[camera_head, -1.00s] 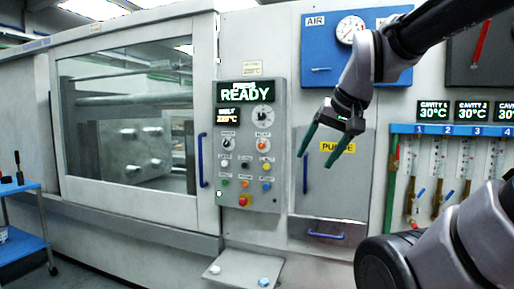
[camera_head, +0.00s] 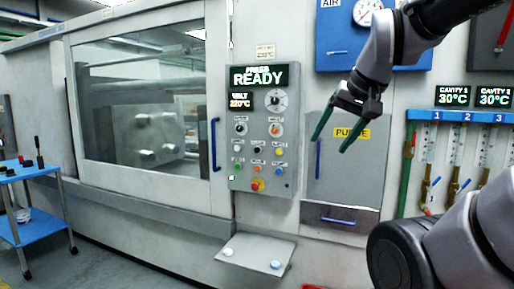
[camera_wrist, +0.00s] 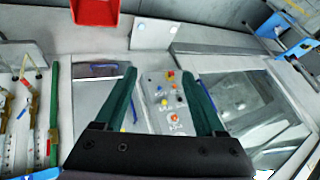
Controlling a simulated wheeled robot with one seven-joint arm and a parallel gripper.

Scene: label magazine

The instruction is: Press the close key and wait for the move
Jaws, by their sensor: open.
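The control panel (camera_head: 240,185) is a grey upright box on the press front, with a display (camera_head: 259,76) reading READY and a smaller one reading 220°C. It carries knobs, several small coloured keys and a red stop button (camera_head: 257,185). The key labels are too small to read, so I cannot tell which is the close key. My gripper (camera_head: 331,132) is open and empty, right of the panel and in front of the PURGE cover. In the wrist view the panel (camera_wrist: 157,88) shows between my open fingers, upside down. The press window (camera_head: 150,110) is shut, with the mould visible behind it.
Flow tubes under a blue rail (camera_head: 460,116) stand at right. A small shelf with two buttons (camera_head: 252,252) juts out below the panel. A blue cart (camera_head: 30,172) stands at left.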

